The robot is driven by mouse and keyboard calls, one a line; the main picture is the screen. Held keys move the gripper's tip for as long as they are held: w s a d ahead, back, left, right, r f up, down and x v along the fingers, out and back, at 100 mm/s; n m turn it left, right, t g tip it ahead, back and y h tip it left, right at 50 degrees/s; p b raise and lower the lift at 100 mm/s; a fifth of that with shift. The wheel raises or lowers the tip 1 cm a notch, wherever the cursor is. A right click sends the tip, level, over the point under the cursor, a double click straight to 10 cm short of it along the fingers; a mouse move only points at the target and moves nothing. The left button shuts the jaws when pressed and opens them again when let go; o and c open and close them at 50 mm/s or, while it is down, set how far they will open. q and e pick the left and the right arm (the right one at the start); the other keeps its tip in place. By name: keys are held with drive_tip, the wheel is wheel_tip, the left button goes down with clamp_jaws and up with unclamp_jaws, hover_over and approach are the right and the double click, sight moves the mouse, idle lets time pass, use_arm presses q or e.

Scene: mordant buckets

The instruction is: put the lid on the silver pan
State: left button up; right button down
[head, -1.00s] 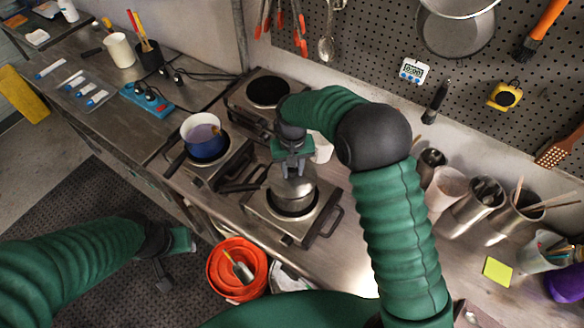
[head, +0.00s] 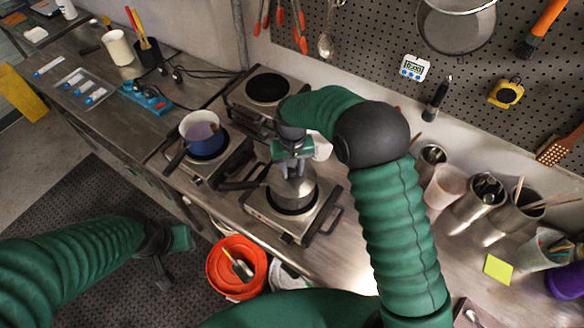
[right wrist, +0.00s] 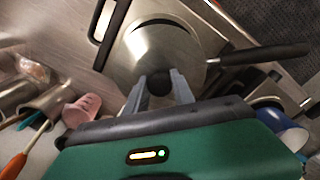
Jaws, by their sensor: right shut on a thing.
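The silver pan (head: 302,200) stands on the front right hot plate, its dark handle (head: 238,185) pointing left. My right gripper (head: 293,172) is above it, pointing down, shut on the black knob of the silver lid (right wrist: 140,55). In the right wrist view the knob is between the two fingers, and the lid covers most of the pan's round top. A thin dark crescent shows near its far edge; I cannot tell if the lid is fully seated. My left gripper (head: 170,262) hangs empty at the lower left, away from the counter; its opening is unclear.
A blue pan (head: 205,146) with a dark handle sits on the hot plate to the left. An empty hot plate (head: 267,90) is behind. Steel containers (head: 480,195) and a pink cup (head: 446,186) stand right. An orange bucket (head: 237,268) is below the counter front.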

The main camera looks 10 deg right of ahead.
drive_tip(key=c, duration=1)
unclamp_jaws()
drive_tip(key=shift+r, duration=0.25)
wheel_tip(320, 180, up, 16)
drive_tip(key=b, duration=0.3)
drive_tip(key=shift+r, duration=0.15)
